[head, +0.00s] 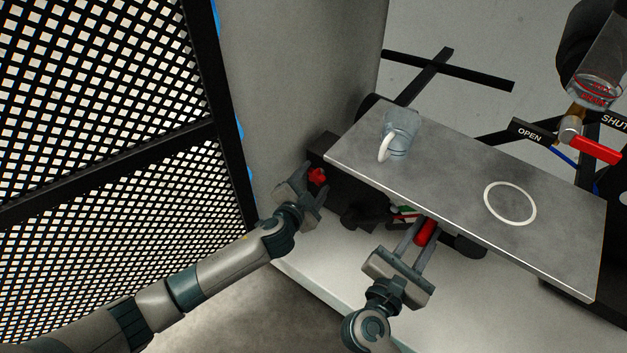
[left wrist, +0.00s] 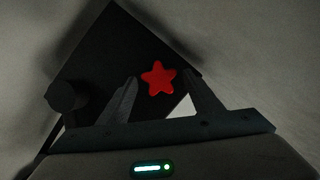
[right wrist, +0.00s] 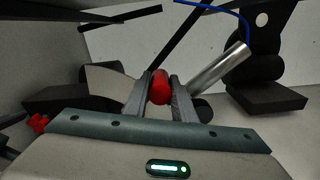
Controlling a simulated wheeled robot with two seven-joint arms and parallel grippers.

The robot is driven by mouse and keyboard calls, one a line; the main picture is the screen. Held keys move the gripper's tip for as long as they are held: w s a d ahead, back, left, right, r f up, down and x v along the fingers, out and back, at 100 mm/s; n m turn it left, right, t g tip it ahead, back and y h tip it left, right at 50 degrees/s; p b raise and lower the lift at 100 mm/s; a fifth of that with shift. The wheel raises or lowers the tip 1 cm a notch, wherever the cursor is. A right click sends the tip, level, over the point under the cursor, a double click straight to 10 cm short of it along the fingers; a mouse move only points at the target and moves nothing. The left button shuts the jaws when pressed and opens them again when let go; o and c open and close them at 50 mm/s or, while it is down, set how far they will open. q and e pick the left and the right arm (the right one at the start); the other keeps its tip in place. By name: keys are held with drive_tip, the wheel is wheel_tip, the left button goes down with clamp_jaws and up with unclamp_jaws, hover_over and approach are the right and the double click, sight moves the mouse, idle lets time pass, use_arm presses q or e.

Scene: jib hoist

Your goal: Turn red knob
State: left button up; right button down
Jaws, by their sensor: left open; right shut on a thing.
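The red knob (head: 317,176) is a small star-shaped handle on a dark block at the left end of the table. It also shows in the left wrist view (left wrist: 158,77), just beyond and between the fingertips. My left gripper (head: 303,188) is open, with its fingers pointing at the knob; I cannot tell that either finger touches it. My right gripper (head: 424,232) is shut on a red cylindrical grip (right wrist: 160,87) under the table's front edge. The red knob also shows at the left edge of the right wrist view (right wrist: 39,123).
A grey table plate (head: 450,190) carries a clear mug (head: 400,132) and a white ring mark (head: 510,204). A red-handled valve (head: 594,149) by an OPEN sign (head: 531,133) stands at the right. A black mesh panel (head: 100,100) borders the left arm.

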drive_tip(key=shift+s+f, duration=0.1)
drive_tip(key=shift+f, duration=0.1)
use_arm(q)
drive_tip(key=c, duration=1.1)
drive_tip(key=shift+o, duration=0.2)
drive_tip(key=shift+d, duration=0.1)
drive_tip(key=shift+s+f+m+t, duration=0.15)
drive_tip(key=shift+m+t, duration=0.35)
drive_tip(key=shift+m, duration=0.6)
drive_tip(key=m+t, duration=0.1)
drive_tip(key=m, duration=0.1)
drive_tip(key=m+t+y, duration=0.1)
drive_tip(key=m, duration=0.1)
drive_tip(key=shift+f, duration=0.2)
drive_tip(key=m, duration=0.2)
drive_tip(key=m+t, duration=0.1)
drive_tip(key=m, duration=0.1)
drive_tip(key=shift+f+h, duration=0.2)
drive_tip(key=shift+h, duration=0.1)
drive_tip(key=shift+f+m+t+h, duration=0.1)
drive_tip(key=shift+m+t+h, duration=0.3)
drive_tip(key=shift+m, duration=0.7)
drive_tip(key=shift+f+m+t+h, duration=0.1)
drive_tip(key=shift+m+t+h, duration=0.25)
drive_tip(key=shift+m, duration=0.75)
use_arm(e)
drive_tip(key=shift+a, duration=0.1)
use_arm(q)
drive_tip(key=shift+r, duration=0.1)
